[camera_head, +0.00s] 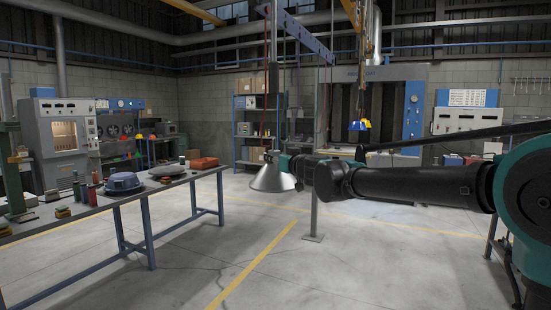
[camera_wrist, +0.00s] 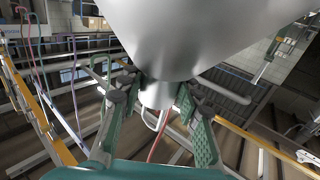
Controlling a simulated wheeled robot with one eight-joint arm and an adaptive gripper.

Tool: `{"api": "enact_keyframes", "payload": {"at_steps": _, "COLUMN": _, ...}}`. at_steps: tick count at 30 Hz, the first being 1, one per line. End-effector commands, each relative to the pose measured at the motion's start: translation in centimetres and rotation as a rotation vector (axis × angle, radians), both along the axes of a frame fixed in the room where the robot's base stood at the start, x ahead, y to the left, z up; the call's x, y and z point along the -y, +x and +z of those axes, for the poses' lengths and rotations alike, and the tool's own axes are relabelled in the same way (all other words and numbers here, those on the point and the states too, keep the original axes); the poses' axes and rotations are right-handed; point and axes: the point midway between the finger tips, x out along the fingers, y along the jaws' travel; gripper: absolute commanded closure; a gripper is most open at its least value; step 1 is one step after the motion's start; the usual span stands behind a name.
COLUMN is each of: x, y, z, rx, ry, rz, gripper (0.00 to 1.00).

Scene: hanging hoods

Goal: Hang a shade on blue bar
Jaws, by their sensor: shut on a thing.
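A silver cone-shaped shade (camera_head: 270,180) hangs in the air right of the workbench, wide mouth down, in the head view. My gripper (camera_head: 285,163) is at its narrow upper part, at the end of my arm reaching in from the right. In the wrist view the shade (camera_wrist: 205,35) fills the top, and my gripper (camera_wrist: 155,96) has its green fingers on both sides of the shade's neck. A pale hook-like loop (camera_wrist: 155,122) shows beyond the neck. A blue bar (camera_head: 308,38) slopes overhead, well above the shade.
A workbench (camera_head: 60,228) on the left holds a blue hood (camera_head: 123,183), a grey dish-like piece (camera_head: 167,170) and an orange item (camera_head: 203,163). A blue-and-yellow hanging item (camera_head: 359,125) is farther back. The floor between bench and arm is open.

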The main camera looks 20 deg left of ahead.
Motion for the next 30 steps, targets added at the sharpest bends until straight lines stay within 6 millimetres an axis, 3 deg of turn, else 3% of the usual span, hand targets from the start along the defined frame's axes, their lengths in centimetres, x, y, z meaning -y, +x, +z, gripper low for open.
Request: {"api": "enact_keyframes", "payload": {"at_steps": 30, "x": -3.0, "y": 0.2, "z": 0.0, "rx": 0.000, "ry": 0.000, "rz": 0.000, "gripper": 1.00}}
